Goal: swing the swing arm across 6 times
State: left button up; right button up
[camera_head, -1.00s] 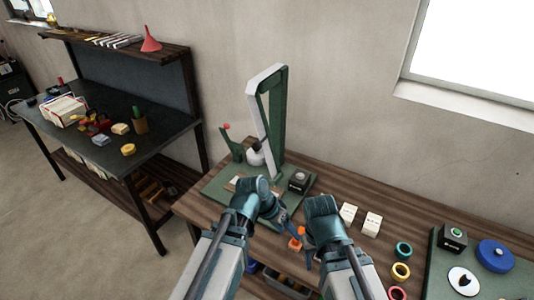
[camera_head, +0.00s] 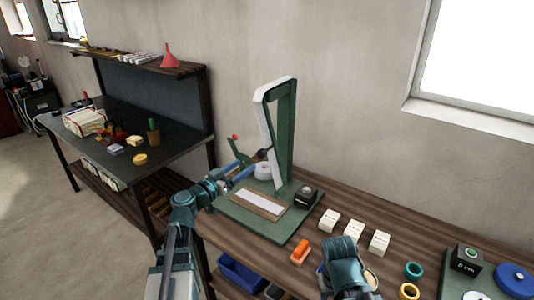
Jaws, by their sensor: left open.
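A stand on a green base (camera_head: 240,219) has a tall green and white frame (camera_head: 283,140) leaning up from its back. A short green lever with a red knob (camera_head: 235,138) stands left of the frame. Beside it are a small dark piece (camera_head: 263,153) and a white round part (camera_head: 263,171); I cannot tell which part is the swing arm. My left gripper (camera_head: 241,171) is open over the base's back left, close to the lever and white part; contact is unclear. My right gripper (camera_head: 330,282) is low at the front, its fingers mostly hidden behind its wrist.
A black box (camera_head: 306,196) sits on the base's right. White blocks (camera_head: 353,231), an orange block (camera_head: 300,251) and coloured rings (camera_head: 413,270) lie on the wooden bench (camera_head: 400,222). A blue bin (camera_head: 240,272) is below. A dark workbench (camera_head: 110,140) stands left.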

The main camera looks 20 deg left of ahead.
aim_at(266, 150)
pick_arm(q)
jog(key=x, duration=1.3)
grip_shut()
dwell(1.1)
